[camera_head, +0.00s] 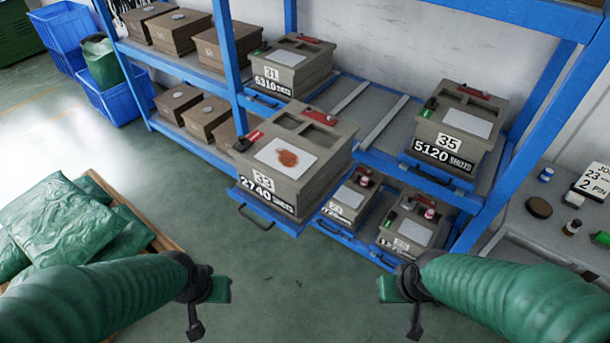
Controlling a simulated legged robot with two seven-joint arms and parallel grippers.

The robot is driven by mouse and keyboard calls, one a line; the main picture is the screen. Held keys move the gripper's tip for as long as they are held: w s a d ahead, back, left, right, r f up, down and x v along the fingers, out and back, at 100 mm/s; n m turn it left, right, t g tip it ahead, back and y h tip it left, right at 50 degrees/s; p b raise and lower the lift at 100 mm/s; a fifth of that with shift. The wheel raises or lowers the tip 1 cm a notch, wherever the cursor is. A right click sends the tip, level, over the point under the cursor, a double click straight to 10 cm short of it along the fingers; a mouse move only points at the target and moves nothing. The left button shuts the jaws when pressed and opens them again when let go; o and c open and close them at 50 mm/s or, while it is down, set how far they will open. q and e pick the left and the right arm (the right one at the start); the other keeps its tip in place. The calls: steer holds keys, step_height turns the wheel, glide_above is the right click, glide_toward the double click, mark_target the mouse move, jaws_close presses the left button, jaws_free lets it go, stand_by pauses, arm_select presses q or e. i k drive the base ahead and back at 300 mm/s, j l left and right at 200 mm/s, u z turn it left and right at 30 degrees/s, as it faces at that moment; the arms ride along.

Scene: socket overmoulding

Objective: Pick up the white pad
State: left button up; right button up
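Several white rectangular sheets lie on the grey mould boxes, and I cannot tell which one is the white pad. The white sheet on box 33 (284,158) has a reddish-brown stain. Clean white sheets lie on box 35 (467,123) and on box 31 (285,57). My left gripper (207,300) hangs at lower centre-left, below and in front of box 33, touching nothing visible. My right gripper (402,300) hangs at lower centre-right, in front of the lower shelf. Both look empty, but their finger opening is unclear.
Box 33 (322,192) sits on a pulled-out blue drawer (262,206). A blue rack (492,215) holds more boxes. The grey bench (523,233) at right has a dark round disc (538,207), small bottles and a white sign (594,181). Green sacks (65,225) lie left. Floor between my arms is clear.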

mark_target(574, 200)
steer(key=z, duration=1.8)
steer(key=i+u, duration=0.2)
steer(key=u, duration=0.15)
steer(key=i+u, duration=0.3)
steer(key=i+l+u, duration=0.1)
steer(key=u, duration=0.25)
steer(key=i+l+u, duration=0.2)
steer(key=i+l, duration=0.75)
steer(key=i, duration=0.15)
